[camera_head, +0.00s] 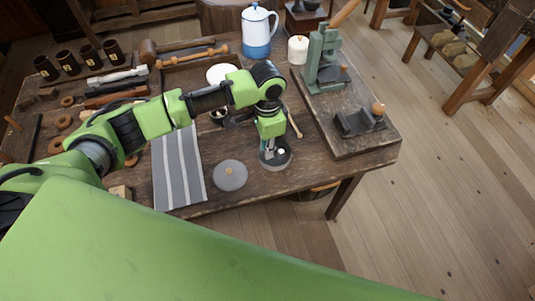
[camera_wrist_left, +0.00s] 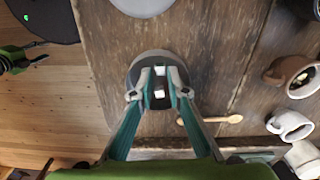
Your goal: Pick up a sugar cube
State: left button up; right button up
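A dark and green part that looks like my right gripper (camera_wrist_left: 36,61) shows at the left edge of the wrist view, too small to read.
A grey lid with a wooden knob (camera_head: 229,175) lies left of the jar, beside a striped cloth (camera_head: 180,172). A wooden spoon (camera_wrist_left: 225,119) lies close by. Mugs (camera_wrist_left: 290,75), a blue-white pot (camera_head: 257,35) and a green press (camera_head: 323,60) stand farther off.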

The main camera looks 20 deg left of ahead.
pick_arm(q)
notch_tip(320, 180, down, 2)
jog(key=shift+f, duration=0.1)
jog(key=shift+w+f, duration=0.1)
jog(key=shift+f, duration=0.1)
jog(key=c, duration=0.3)
pick_arm(e)
jog(key=shift+s+a+r, duration=0.1)
jog(key=shift+s, duration=0.65)
pick_arm(q)
jog(key=shift+r, duration=0.1)
